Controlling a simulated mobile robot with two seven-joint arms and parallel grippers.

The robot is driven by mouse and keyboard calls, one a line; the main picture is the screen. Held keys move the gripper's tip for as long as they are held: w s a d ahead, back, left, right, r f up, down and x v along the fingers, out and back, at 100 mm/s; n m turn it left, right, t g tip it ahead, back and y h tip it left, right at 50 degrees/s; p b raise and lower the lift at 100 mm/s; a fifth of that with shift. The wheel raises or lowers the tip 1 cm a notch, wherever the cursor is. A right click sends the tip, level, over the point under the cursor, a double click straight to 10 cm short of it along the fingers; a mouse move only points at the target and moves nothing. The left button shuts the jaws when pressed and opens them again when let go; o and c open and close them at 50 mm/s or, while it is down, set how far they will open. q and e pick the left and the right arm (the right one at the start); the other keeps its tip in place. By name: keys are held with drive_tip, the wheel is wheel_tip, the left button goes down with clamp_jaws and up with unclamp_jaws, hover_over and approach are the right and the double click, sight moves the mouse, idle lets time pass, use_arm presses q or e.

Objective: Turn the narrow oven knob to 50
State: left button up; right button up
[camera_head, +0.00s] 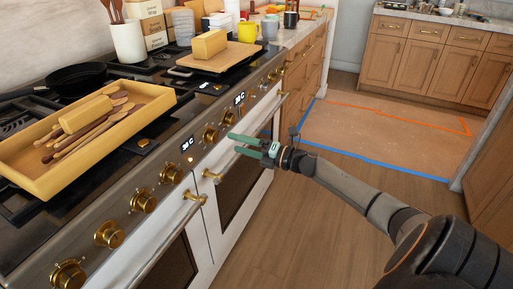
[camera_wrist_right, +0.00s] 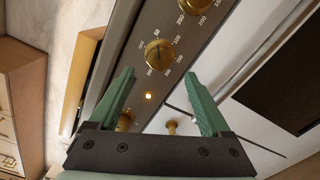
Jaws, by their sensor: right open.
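My right gripper (camera_head: 235,143) reaches in from the right with its green fingers open, in front of the oven's control panel. In the right wrist view its fingertips (camera_wrist_right: 160,74) stand apart with nothing between them. Just beyond them is a round brass knob (camera_wrist_right: 159,53) with numbers printed around it, 50 among them; the fingers do not appear to touch it. In the head view brass knobs (camera_head: 210,134) and (camera_head: 228,118) sit near the fingertips. I cannot tell which one the wrist view shows. My left gripper is out of view.
A second numbered knob (camera_wrist_right: 194,4) is at the wrist view's top edge. A small lit lamp (camera_wrist_right: 148,96) is below the first knob. Oven door handles (camera_head: 193,205) project from the front. A wooden tray (camera_head: 30,184) of utensils sits on the stove. Floor to the right is clear.

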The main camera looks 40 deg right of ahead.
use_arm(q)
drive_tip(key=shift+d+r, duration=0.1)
use_arm(e)
drive_tip(key=shift+v, duration=2.75)
drive_tip(key=s+a+f+m+g+h, duration=0.2)
drive_tip(key=s+a+f+m+g, duration=0.1)
drive_tip(key=s+a+f+m, duration=0.65)
drive_tip(key=s+a+f+m+g+h, duration=0.25)
drive_tip(key=s+a+f+m, duration=0.35)
drive_tip(key=a+f+m, duration=0.7)
drive_tip(key=s+a+r+m+g, duration=0.1)
drive_tip(key=s+a+m+g, duration=0.1)
drive_tip(key=s+a, duration=0.5)
use_arm(q)
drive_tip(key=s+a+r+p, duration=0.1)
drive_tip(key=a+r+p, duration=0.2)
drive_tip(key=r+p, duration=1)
drive_tip(key=p, duration=0.4)
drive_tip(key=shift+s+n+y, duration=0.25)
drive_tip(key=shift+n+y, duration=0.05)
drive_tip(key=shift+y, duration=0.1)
use_arm(e)
wheel_tip(320, 180, up, 13)
drive_tip(key=d, duration=0.2)
drive_tip(key=shift+s+m, duration=0.2)
drive_tip(key=shift+m, duration=0.25)
